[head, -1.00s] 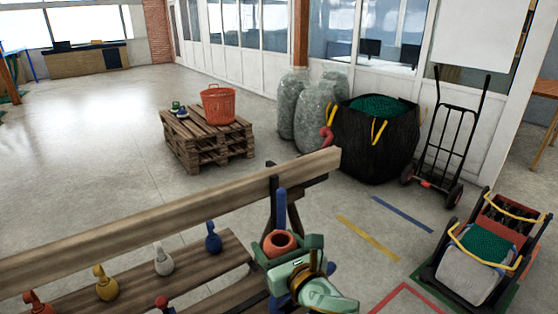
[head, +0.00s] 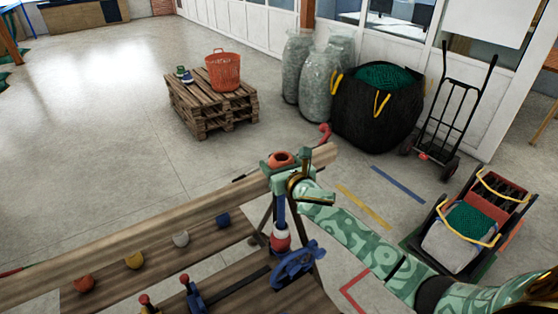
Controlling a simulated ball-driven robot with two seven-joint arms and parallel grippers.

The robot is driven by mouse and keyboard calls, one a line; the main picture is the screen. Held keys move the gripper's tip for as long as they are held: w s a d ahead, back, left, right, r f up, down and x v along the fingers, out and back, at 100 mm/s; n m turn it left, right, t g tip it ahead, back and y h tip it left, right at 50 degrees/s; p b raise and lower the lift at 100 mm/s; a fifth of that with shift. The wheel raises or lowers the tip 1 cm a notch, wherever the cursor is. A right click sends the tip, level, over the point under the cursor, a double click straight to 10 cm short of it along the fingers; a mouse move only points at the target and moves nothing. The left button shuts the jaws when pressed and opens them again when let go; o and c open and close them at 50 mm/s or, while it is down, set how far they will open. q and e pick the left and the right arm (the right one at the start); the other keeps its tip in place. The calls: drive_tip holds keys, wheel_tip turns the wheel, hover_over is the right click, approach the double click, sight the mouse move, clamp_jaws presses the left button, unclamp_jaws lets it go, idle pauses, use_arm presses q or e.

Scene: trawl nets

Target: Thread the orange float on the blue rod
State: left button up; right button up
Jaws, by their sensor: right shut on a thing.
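The orange float (head: 279,159) is a short ring with a dark hole in its top. My right gripper (head: 284,180) is shut on it and holds it at the right end of the wooden beam. The blue rod (head: 281,211) stands upright directly below the gripper in the picture. Its upper end is hidden by the gripper, and no rod shows through the float's hole. I cannot tell whether the float is over the rod's tip. A red and white piece (head: 281,237) sits low around the rod. My left gripper is not in view.
The wooden beam (head: 150,232) runs along the bench, with red, yellow, white and blue knobs beside it. A blue wheel (head: 297,264) is right of the rod's foot. Behind are a pallet stack (head: 213,112), a black bag (head: 372,130) and a hand truck (head: 455,110).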

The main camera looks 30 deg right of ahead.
wheel_tip(320, 180, down, 10)
drive_tip(key=b, duration=0.8)
idle(0.3)
drive_tip(key=o, duration=1.1)
drive_tip(key=shift+c, duration=0.2)
drive_tip(key=s+r, duration=0.2)
drive_tip(key=s, duration=1.4)
drive_tip(key=shift+r+p, duration=0.2)
drive_tip(key=shift+p, duration=0.25)
